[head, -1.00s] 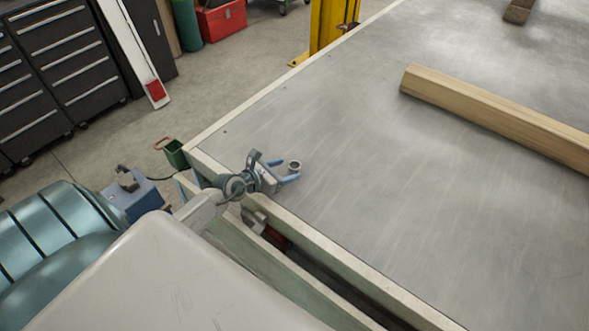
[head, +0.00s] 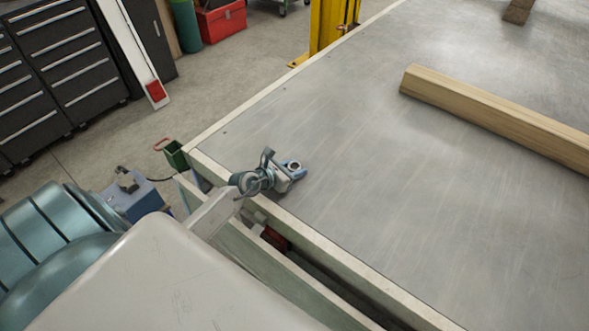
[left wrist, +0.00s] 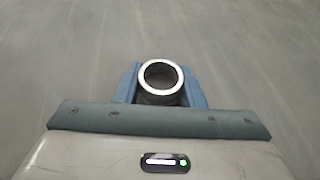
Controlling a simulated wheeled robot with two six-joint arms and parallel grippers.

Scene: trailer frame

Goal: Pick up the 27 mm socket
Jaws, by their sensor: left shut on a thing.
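The 27 mm socket (head: 293,165) is a small metal ring-topped cylinder, upright over the grey metal deck (head: 400,220) near its left corner. In the left wrist view the socket (left wrist: 160,77) shows its bright round rim and dark hollow from above. My left gripper (head: 291,168) is shut on the socket, with a blue finger on each side of it. The fingers (left wrist: 160,85) also show in the left wrist view. The socket's lower part is hidden, and I cannot tell whether it touches the deck. My right gripper is not in view.
A wooden beam (head: 490,115) lies across the deck at the right. A pale raised rail (head: 340,263) runs along the near edge. A yellow post (head: 328,30) stands beyond the far left edge. The deck between gripper and beam is clear.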

